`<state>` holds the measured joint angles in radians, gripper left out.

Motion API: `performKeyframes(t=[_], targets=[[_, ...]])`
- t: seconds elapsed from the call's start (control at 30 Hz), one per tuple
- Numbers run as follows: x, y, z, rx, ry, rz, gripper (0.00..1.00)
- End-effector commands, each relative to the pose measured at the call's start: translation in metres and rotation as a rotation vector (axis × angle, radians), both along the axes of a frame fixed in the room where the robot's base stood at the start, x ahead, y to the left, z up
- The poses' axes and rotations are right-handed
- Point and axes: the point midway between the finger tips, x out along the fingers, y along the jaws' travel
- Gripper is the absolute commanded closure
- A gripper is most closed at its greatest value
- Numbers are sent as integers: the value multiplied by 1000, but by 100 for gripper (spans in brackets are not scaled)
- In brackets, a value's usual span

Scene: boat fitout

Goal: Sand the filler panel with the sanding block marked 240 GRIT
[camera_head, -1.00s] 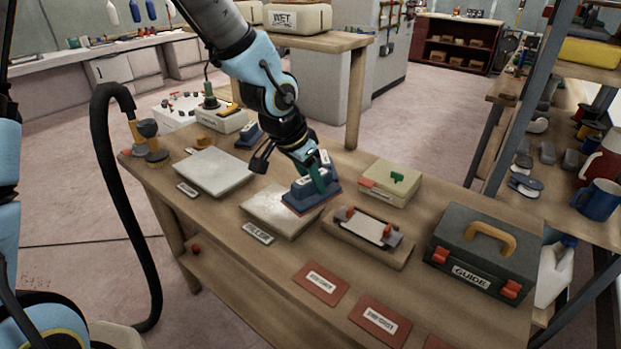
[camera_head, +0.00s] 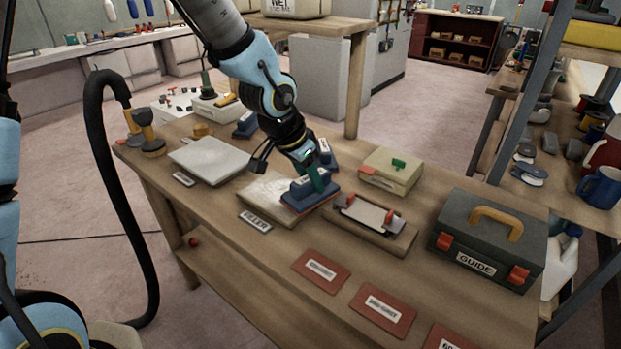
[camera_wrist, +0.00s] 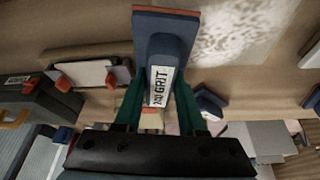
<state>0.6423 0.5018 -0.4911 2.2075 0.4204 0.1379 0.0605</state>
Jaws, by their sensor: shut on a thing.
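My gripper (camera_head: 312,178) is shut on a blue sanding block (camera_head: 311,197) with a reddish-brown underside. In the wrist view the block (camera_wrist: 165,45) sits between the green fingers, and its white label reads 240 GRIT, the digits small and turned. The filler panel (camera_head: 262,190), a pale speckled slab behind a FILLER label (camera_head: 256,221), lies on the bench. The block covers its right part and seems to reach past its right edge. I cannot tell whether block and panel touch. The panel's mottled pale face (camera_wrist: 240,30) shows right of the block in the wrist view.
A clamped sanding fixture (camera_head: 370,220) stands close right of the panel, with a pale green box (camera_head: 391,168) behind it. Another blue block (camera_head: 326,155) is just behind my gripper. A plain pale panel (camera_head: 208,160) lies left; a GUIDE case (camera_head: 490,240) stands right.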

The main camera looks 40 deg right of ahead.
Motion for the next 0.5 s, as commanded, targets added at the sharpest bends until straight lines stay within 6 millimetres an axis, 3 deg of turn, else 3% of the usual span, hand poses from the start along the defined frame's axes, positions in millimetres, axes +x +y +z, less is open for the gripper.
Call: performKeyframes(t=[0.5], targets=[[0, 0, -9, -1, 0, 0, 100]])
